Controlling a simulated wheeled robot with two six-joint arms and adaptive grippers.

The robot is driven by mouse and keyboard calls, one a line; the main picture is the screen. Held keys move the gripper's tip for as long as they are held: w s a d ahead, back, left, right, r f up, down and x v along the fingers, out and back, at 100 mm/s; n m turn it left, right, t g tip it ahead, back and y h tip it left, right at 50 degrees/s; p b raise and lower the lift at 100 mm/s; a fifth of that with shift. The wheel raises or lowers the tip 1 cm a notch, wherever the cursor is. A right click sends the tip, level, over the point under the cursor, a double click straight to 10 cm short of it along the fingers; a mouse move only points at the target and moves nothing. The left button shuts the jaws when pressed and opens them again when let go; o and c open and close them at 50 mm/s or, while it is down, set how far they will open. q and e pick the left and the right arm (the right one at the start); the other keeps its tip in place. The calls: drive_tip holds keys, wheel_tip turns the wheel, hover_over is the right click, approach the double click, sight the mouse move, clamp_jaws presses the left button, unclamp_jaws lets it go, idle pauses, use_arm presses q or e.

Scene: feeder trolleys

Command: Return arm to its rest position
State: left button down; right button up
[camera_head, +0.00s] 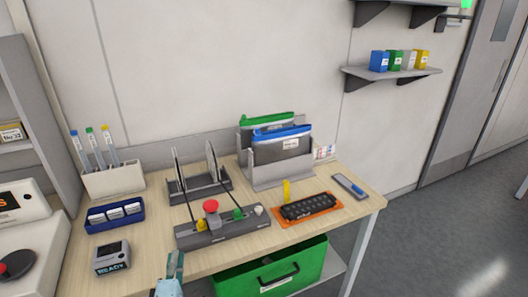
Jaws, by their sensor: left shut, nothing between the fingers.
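My left gripper (174,262) shows at the bottom edge of the head view, left of centre. It is shut and empty, its fingers pointing up and away from me. It appears in front of the wooden table (140,235), near its front edge, below the grey control box (222,232) with a red button. I cannot tell how far it is from the table edge. Most of my left arm is out of the picture. My right gripper is not in view.
A small READY device (111,257) stands on the table left of the gripper. A blue tray (115,220), a rack (198,185), a file holder (282,172) and an orange mat (322,211) stand further back. A green crate (300,267) sits below the tabletop.

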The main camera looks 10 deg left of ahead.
use_arm(q)
drive_tip(key=s+d+m+g+h, duration=0.1)
drive_tip(key=s+d+m+h, duration=0.2)
drive_tip(key=d+m+h, duration=0.8)
drive_tip(key=s+d+f+m+g, duration=0.4)
drive_tip(key=s+d+m+g, duration=0.1)
drive_tip(key=s+d+m, duration=0.25)
drive_tip(key=s+a+f+m+g+y, duration=0.1)
drive_tip(key=s+a+m+g+y, duration=0.2)
drive_tip(key=s, duration=0.5)
drive_tip(key=s+a+f+m+g+y, duration=0.1)
drive_tip(key=s+a+m+g+y, duration=0.1)
drive_tip(key=s+a+g, duration=0.4)
drive_tip(key=s+f, duration=0.3)
drive_tip(key=f, duration=1.6)
drive_tip(key=s+a+f, duration=0.1)
drive_tip(key=s+f, duration=1.2)
drive_tip(key=s, duration=0.1)
drive_tip(key=shift+s+a+n+g, duration=0.2)
drive_tip(key=shift+n+g, duration=0.1)
drive_tip(key=shift+n, duration=0.15)
